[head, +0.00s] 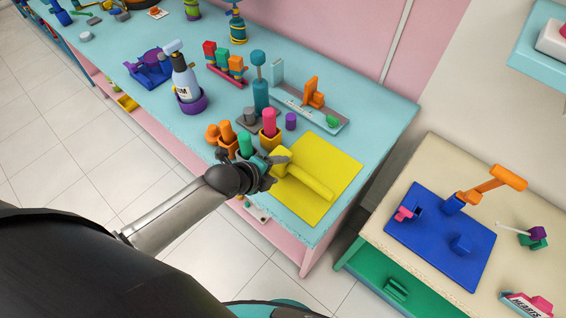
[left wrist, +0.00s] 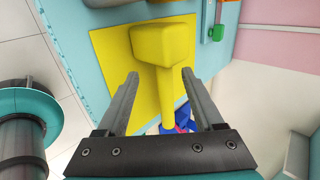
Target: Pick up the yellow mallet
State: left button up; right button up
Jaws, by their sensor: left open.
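The yellow mallet (head: 306,178) lies on a yellow mat (head: 335,169) near the right end of the turquoise table. Its block head points to the left, and its handle runs to the lower right. My left gripper (head: 274,160) is at the head end of the mallet and partly covers it. In the left wrist view, the mallet (left wrist: 163,45) shows ahead of the open, empty fingers (left wrist: 162,85), with its handle lined up between them. I cannot tell whether the fingers touch it. My right gripper is not in view.
Close to the gripper stand a green-topped holder (head: 245,142), an orange holder (head: 223,136) and a pink-handled tool (head: 269,122). A grey tray (head: 310,108) lies behind the mat. A second table (head: 380,240) with a blue mat (head: 430,240) is at right.

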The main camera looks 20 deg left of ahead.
aim_at(290, 168)
pick_arm(q)
jog(key=w+d+f, duration=0.2)
jog(key=shift+w+f, duration=0.2)
jog(key=shift+w, duration=0.1)
jog(key=shift+w+d+f, duration=0.1)
jog(key=shift+w+f, duration=0.3)
grip_shut()
jog(key=shift+r, duration=0.1)
dwell(1.0)
